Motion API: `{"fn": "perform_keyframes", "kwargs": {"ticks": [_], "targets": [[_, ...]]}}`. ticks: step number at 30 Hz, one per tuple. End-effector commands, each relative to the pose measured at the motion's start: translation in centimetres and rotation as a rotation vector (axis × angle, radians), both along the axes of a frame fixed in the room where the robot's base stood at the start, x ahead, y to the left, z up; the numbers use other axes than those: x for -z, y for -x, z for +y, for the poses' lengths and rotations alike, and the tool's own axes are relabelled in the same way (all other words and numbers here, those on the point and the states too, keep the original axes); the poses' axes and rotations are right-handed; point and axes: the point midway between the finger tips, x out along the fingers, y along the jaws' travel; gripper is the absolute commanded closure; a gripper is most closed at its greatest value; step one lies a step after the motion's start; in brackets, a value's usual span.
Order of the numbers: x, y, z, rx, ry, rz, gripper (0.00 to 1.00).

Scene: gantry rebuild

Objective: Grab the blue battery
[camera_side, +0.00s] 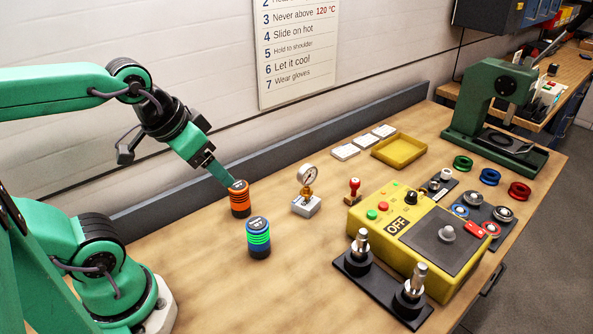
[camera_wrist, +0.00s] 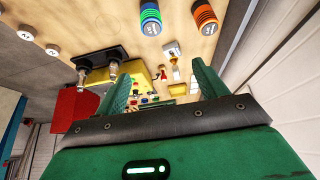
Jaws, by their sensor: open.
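The blue battery (camera_side: 258,240) stands upright on the bench, a dark and blue cylinder with glowing green bands. It also shows at the top of the wrist view (camera_wrist: 150,20). An orange-banded battery (camera_side: 240,199) stands just behind it; it is at the top right of the wrist view (camera_wrist: 205,19). My gripper (camera_side: 222,172) is above the bench, right by the top of the orange battery in the side view; whether it touches cannot be told. In the wrist view its two green fingers (camera_wrist: 162,80) are spread apart with nothing gripped between them.
A gauge on a block (camera_side: 306,201) and a red-handled stamp (camera_side: 353,190) stand right of the batteries. A yellow control box (camera_side: 385,222) and two metal posts on a black base (camera_side: 372,290) lie further right. A green press (camera_side: 490,100) is at the back.

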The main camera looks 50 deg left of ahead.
Motion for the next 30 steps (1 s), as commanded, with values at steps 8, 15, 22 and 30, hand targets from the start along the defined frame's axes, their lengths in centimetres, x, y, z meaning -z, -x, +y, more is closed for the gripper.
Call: {"fn": "perform_keyframes", "kwargs": {"ticks": [8,15,22,30], "targets": [[0.0,-0.1,0.0,0.000,0.000,0.003,0.28],[0.9,-1.0,-0.1,0.002,0.001,0.052,0.28],[2.9,-2.9,-0.3,0.005,0.003,0.155,0.28],[6.3,-5.2,-0.7,0.009,0.002,0.292,0.28]]}}
